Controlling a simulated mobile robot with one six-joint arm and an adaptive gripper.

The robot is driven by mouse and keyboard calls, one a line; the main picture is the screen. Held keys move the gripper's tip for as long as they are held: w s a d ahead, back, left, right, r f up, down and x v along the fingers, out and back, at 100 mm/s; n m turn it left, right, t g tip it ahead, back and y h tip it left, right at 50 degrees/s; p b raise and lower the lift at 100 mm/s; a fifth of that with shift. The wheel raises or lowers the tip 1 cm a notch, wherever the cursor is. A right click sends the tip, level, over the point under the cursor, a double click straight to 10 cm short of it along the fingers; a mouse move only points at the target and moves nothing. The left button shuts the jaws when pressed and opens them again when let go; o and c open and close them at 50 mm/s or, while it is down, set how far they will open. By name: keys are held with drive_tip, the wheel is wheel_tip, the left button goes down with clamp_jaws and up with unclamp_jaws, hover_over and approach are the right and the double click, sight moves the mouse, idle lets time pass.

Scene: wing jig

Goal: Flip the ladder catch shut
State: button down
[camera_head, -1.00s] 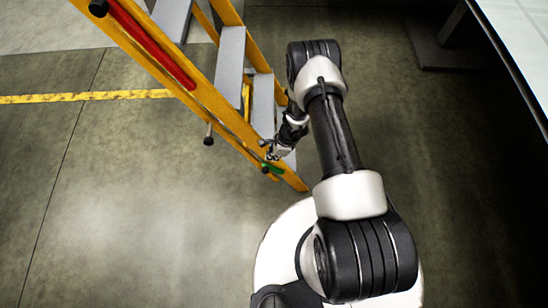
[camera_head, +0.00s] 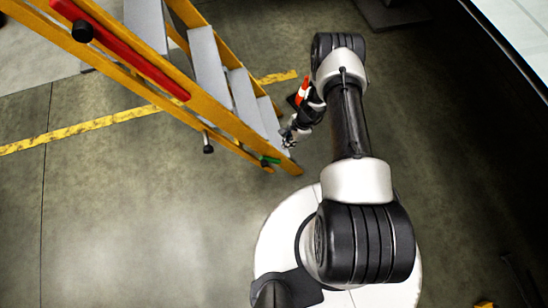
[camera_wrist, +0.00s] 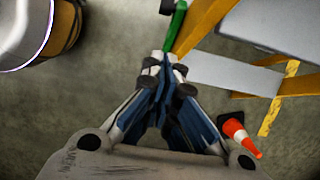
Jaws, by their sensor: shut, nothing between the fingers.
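The yellow ladder (camera_head: 232,122) has grey steps and stands left of my arm in the head view. A small green lever (camera_head: 270,159), which looks like the catch, sits low on its near rail. The green lever (camera_wrist: 175,27) also shows at the top of the wrist view, just beyond my fingertips. My gripper (camera_head: 288,139) is beside the ladder's lower end, a little up and right of the green lever. In the wrist view my gripper (camera_wrist: 164,62) is shut and empty, with its tips close to the lever's lower end. I cannot tell whether they touch.
A long red bar (camera_head: 130,55) with a black knob (camera_head: 82,31) runs along the ladder's upper rail. A black peg (camera_head: 208,149) sticks out below the rail. An orange cone (camera_wrist: 238,137) stands at right in the wrist view. The floor left of the ladder is clear.

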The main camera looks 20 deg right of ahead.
drive_tip(key=shift+d, duration=0.15)
drive_tip(key=shift+f, duration=0.1)
drive_tip(key=a+r+b+x, duration=0.1)
drive_tip(key=b+x, duration=0.3)
drive_tip(key=x, duration=0.8)
drive_tip(key=shift+a+f, duration=0.4)
drive_tip(key=shift+a, duration=0.6)
drive_tip(key=shift+a, duration=0.1)
